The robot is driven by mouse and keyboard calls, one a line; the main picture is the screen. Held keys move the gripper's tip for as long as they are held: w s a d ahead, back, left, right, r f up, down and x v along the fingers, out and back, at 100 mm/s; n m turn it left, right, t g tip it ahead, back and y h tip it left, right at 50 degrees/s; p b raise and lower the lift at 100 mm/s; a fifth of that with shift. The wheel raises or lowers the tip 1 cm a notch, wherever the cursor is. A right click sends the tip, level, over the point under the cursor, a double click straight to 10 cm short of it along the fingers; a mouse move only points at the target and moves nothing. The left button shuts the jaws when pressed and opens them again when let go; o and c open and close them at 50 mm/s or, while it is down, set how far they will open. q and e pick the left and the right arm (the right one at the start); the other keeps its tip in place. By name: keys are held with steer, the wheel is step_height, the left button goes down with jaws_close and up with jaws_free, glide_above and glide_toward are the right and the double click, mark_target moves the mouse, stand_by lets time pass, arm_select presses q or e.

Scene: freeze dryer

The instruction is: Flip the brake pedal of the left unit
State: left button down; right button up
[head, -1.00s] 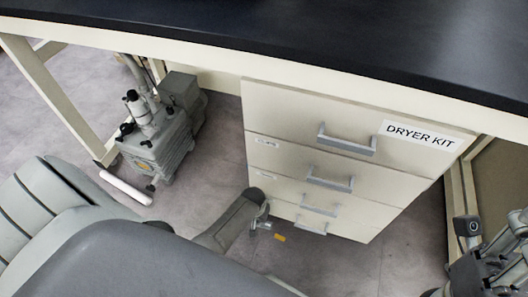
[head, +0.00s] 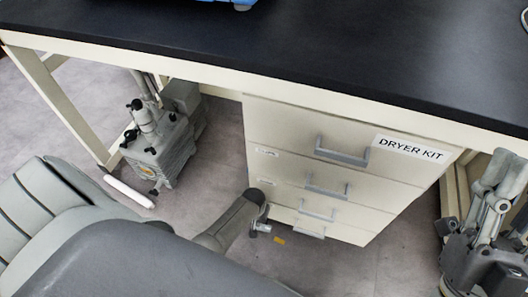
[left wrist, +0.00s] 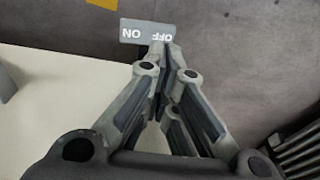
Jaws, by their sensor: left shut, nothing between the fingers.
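In the left wrist view a grey brake pedal (left wrist: 146,31) marked ON and OFF, its letters upside down, juts out over the floor. My left gripper (left wrist: 164,48) is shut and empty, its fingertips at the pedal's near edge by the word OFF. Whether they touch cannot be told. In the head view my left gripper (head: 262,226) is small and low by the drawer unit (head: 285,119); the pedal cannot be made out there. My right gripper (head: 490,205) is at the right edge, away from the drawers; its opening is unclear.
A black-topped bench (head: 330,65) overhangs the drawer unit, labelled DRYER KIT. A grey pump (head: 160,140) stands on the floor to the left, with a white tube (head: 128,190) near it. A yellow floor mark (head: 280,240) lies in front of the drawers. Floor between pump and drawers is clear.

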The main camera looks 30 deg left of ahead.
arm_select(q)
steer(key=shift+r+p, duration=0.7)
arm_select(e)
steer(key=w+f+g+h, duration=0.1)
steer(key=w+f+g, duration=0.3)
steer(key=w, duration=0.1)
steer(key=shift+a+f+h, duration=0.3)
steer(key=shift+a, duration=0.05)
